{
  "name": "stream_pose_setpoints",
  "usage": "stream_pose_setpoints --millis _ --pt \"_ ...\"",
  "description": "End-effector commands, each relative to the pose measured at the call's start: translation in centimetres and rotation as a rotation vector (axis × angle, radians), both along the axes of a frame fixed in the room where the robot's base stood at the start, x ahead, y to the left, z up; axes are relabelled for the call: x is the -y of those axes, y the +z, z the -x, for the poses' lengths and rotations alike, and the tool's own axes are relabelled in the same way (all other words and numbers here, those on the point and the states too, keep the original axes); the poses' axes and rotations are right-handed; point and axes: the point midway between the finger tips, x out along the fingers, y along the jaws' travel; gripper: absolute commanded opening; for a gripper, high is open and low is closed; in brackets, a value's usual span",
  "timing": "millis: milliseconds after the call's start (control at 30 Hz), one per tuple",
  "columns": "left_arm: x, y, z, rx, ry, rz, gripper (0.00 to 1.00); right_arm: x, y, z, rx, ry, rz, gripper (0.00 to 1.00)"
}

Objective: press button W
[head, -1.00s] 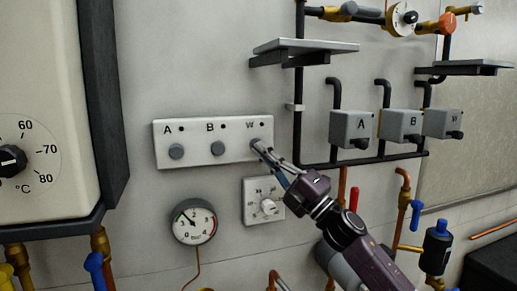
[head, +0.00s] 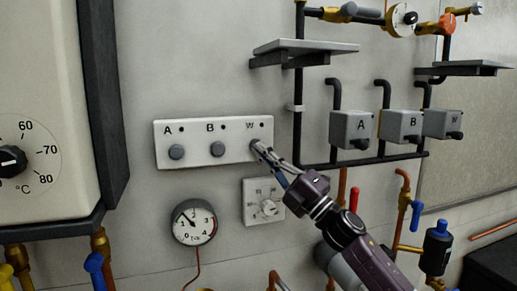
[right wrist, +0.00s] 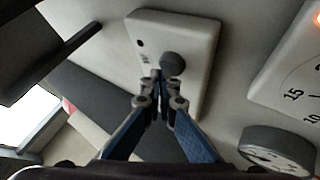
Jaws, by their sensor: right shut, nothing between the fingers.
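A pale panel (head: 190,157) on the wall carries three round grey buttons under the letters A, B and W. Button A (head: 176,152) and button B (head: 217,149) are uncovered. My right gripper (head: 258,148) is shut and empty, its fingertips at button W, which they largely hide in the head view. In the right wrist view, button W (right wrist: 173,63) shows as a dark round knob, with the shut fingertips (right wrist: 160,78) right at its edge. I cannot tell whether they touch it or whether it is pushed in. My left gripper is not in view.
A small dial plate (head: 252,209) and a round pressure gauge (head: 194,222) sit below the panel. Above right is a shelf (head: 315,47).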

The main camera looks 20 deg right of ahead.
Motion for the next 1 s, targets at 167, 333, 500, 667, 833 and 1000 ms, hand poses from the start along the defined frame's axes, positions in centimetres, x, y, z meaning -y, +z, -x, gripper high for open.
stream_pose_setpoints --millis 167,333,500,667,833,1000 --pt "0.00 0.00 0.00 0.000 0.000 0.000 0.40 0.01 -0.01 0.00 0.000 0.000 0.000 0.00" --pt "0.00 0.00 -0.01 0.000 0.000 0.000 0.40 0.01 0.00 0.00 0.000 0.000 0.000 0.00" --pt "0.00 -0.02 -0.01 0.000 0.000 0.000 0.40 0.00 0.03 -0.20 0.000 0.000 0.000 0.00" --pt "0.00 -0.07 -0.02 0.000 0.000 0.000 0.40 0.02 0.03 -0.78 0.000 -0.002 -0.001 0.00" --pt "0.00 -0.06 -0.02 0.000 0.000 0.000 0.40 -0.01 0.04 -0.90 0.000 -0.001 -0.001 0.00" --pt "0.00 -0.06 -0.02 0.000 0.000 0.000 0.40 0.00 0.06 -0.90 0.000 -0.001 -0.001 0.00"
